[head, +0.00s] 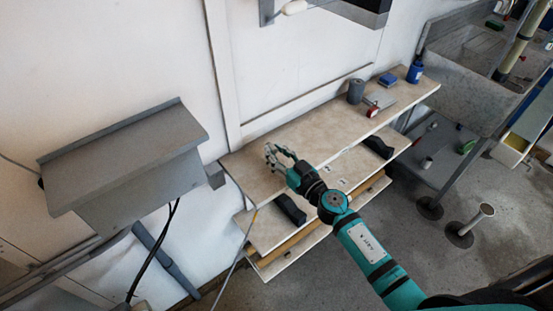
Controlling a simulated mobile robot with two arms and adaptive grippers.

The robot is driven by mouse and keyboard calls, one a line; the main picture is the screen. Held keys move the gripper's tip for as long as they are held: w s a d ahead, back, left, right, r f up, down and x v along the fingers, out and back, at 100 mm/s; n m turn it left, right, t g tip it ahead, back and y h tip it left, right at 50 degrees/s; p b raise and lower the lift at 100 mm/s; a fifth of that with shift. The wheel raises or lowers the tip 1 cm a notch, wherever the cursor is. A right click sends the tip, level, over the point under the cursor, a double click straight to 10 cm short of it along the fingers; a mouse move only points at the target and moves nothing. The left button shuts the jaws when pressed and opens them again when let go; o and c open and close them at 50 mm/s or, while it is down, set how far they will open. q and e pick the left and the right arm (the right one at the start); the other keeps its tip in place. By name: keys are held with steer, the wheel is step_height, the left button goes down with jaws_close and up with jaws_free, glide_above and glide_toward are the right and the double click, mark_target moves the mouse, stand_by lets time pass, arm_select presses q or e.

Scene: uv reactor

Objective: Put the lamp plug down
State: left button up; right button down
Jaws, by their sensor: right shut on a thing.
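My right gripper (272,152) is above the left part of the wooden shelf top (250,168), its arm coming in from the lower right. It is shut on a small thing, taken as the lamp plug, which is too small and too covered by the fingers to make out. I cannot tell whether it touches the shelf. A thin cable (236,262) with an orange part near its upper end hangs at the shelf's left front edge; its link to the plug is not clear. My left gripper is not in view.
A grey metal housing (125,160) with black cables is at left. A grey cylinder (356,91), a blue bottle (415,73) and small items stand at the shelf's right end. Black handles (291,209) (379,147) lie below. The shelf's middle is clear.

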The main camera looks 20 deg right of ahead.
steer(key=shift+f, duration=0.2)
steer(key=shift+f+b, duration=0.35)
steer(key=shift+f, duration=0.25)
steer(key=c, duration=1.1)
jaws_free()
steer(key=shift+c, duration=0.2)
